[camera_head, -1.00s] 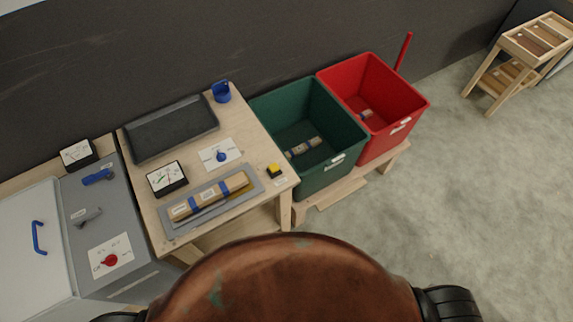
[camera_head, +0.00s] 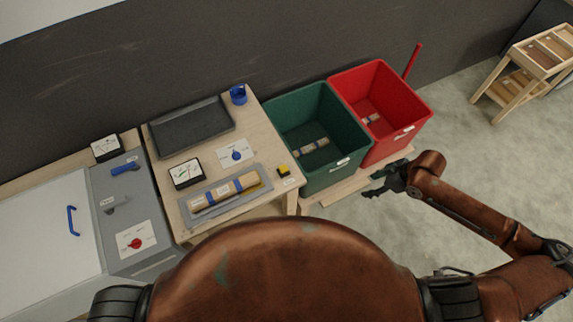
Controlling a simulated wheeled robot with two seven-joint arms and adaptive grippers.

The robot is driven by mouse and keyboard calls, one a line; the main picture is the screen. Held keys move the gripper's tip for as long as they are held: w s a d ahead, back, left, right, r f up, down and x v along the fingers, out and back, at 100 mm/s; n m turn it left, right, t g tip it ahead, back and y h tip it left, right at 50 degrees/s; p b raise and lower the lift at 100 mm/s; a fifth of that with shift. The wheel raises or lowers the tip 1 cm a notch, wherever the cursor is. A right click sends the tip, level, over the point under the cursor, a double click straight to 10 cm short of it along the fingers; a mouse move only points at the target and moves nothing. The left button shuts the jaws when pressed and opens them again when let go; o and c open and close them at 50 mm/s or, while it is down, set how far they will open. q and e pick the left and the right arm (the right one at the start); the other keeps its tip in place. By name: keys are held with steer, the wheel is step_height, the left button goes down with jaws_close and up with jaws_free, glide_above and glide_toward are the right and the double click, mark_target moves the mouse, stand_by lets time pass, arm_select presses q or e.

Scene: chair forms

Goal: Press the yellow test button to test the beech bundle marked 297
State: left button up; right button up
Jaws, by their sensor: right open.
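The yellow test button (camera_head: 283,170) sits on a dark base at the right front of the wooden table (camera_head: 268,147). A beech bundle (camera_head: 224,192) with blue bands lies on a grey plate (camera_head: 258,195) left of the button; its marking is too small to read. My right gripper (camera_head: 376,183) is open and empty, in front of the bins and to the right of the button, clearly apart from it. My left gripper is out of the picture.
A green bin (camera_head: 352,135) and a red bin (camera_head: 418,112) each hold bundles, right of the table. A meter (camera_head: 186,173), a blue dial (camera_head: 236,155), a dark tray (camera_head: 190,127) and a blue cup (camera_head: 238,94) are on the table. A grey-white cabinet (camera_head: 45,235) stands left.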

stand_by(0.5)
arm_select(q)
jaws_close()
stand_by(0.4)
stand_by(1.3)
